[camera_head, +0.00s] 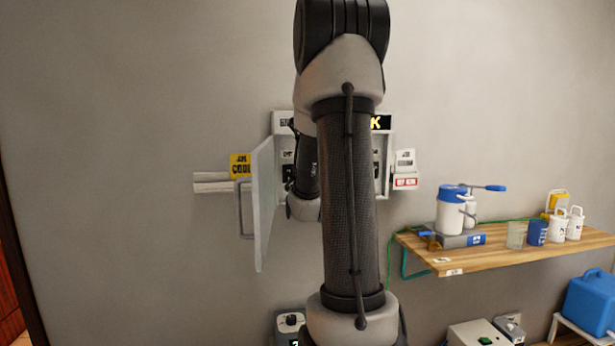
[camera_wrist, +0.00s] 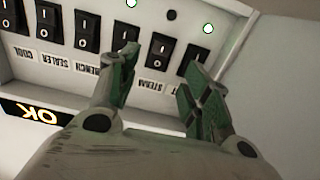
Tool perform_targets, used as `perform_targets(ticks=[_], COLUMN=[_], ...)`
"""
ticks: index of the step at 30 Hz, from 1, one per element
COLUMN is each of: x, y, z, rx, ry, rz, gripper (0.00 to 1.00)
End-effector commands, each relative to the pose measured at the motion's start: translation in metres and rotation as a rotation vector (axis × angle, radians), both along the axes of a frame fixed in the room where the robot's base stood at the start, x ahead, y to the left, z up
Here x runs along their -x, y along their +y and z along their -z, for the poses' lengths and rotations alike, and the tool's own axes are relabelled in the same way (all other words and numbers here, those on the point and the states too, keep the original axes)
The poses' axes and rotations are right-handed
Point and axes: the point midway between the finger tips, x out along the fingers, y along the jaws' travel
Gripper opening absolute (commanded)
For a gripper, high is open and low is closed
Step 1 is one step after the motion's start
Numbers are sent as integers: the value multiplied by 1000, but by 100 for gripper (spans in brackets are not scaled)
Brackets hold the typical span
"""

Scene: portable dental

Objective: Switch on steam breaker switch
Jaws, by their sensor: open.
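The breaker panel (camera_head: 384,124) is on the wall, mostly hidden behind my arm in the head view. In the wrist view it appears upside down, with a row of black rocker switches. The steam breaker switch (camera_wrist: 161,48) lines up with the STEAM label (camera_wrist: 140,82). The indicator light (camera_wrist: 171,15) by it looks dark, while lights on either side glow green. My gripper (camera_wrist: 162,60) is open and empty, its two fingers on either side of the steam switch. I cannot tell whether they touch the panel. The head view hides the fingertips.
The panel's door (camera_head: 263,205) hangs open on the left. The OK sign (camera_wrist: 31,112) is on the panel. A wooden shelf (camera_head: 480,257) with cups and a white-and-blue device (camera_head: 452,217) is to the right.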

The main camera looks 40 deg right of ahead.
Motion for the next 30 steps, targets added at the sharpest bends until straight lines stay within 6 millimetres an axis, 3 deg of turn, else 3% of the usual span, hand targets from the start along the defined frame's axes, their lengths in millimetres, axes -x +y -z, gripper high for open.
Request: perform_targets(ticks=[13, 25, 30], x=[-55, -65, -65], y=[-34, -39, -39], z=[-2, -2, -2], rx=[4, 4, 4], ry=[-7, -6, -6], rz=[-1, -1, -1], gripper=[48, 48, 19])
